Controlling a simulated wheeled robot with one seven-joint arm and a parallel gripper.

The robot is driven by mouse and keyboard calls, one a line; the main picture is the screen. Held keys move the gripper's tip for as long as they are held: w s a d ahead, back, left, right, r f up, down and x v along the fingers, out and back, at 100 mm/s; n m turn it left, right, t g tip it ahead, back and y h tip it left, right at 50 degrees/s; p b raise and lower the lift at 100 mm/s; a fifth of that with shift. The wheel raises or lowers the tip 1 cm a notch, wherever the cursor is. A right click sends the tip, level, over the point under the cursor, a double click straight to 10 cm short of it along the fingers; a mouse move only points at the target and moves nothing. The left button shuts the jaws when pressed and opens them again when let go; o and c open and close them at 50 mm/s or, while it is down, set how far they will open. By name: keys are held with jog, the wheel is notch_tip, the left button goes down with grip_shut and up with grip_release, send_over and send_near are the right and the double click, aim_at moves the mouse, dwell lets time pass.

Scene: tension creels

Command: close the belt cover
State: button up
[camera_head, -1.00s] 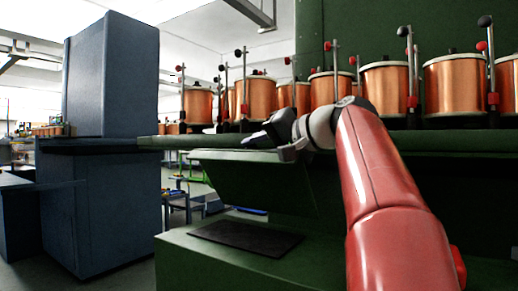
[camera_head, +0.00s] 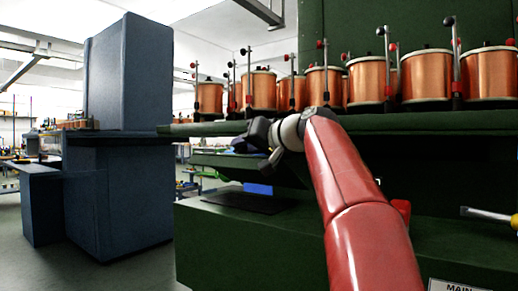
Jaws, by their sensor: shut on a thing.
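The belt cover (camera_head: 218,162) appears to be the dark green flap under the creel shelf, seen nearly edge-on and sloping down to the right. My gripper (camera_head: 262,145) is at the flap's upper edge, just under the shelf front. It is shut on the belt cover, though the gripper body and dark shadow hide the exact contact. My red arm reaches up to it from the lower right.
Copper spools (camera_head: 425,75) and tension rods with red and black knobs stand on the green shelf (camera_head: 430,122) above. Below lie a black mat (camera_head: 245,203), a blue object (camera_head: 258,189) and a yellow-handled tool (camera_head: 490,215). A blue cabinet (camera_head: 128,75) stands left.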

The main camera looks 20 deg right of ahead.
aim_at(241, 161)
jog(key=f+b, duration=0.1)
jog(key=a+f+n+b, duration=0.1)
jog(key=b, duration=0.1)
jog(key=s+f+n+b, duration=0.1)
jog(key=b, duration=0.1)
jog(key=shift+s+a+f+t, duration=0.1)
jog(key=shift+a+f+t, duration=0.2)
jog(key=shift+a+t, duration=0.1)
jog(key=f+n+b, duration=0.1)
jog(key=b, duration=0.1)
jog(key=a+b, duration=0.1)
jog(key=b, duration=0.1)
jog(key=shift+s+f+n, duration=0.3)
jog(key=shift+f+n, duration=0.1)
jog(key=o, duration=1)
jog(key=shift+s+d, duration=0.1)
jog(key=b+v, duration=0.1)
jog(key=v, duration=0.6)
jog(key=shift+s+f, duration=0.1)
jog(key=shift+s, duration=0.25)
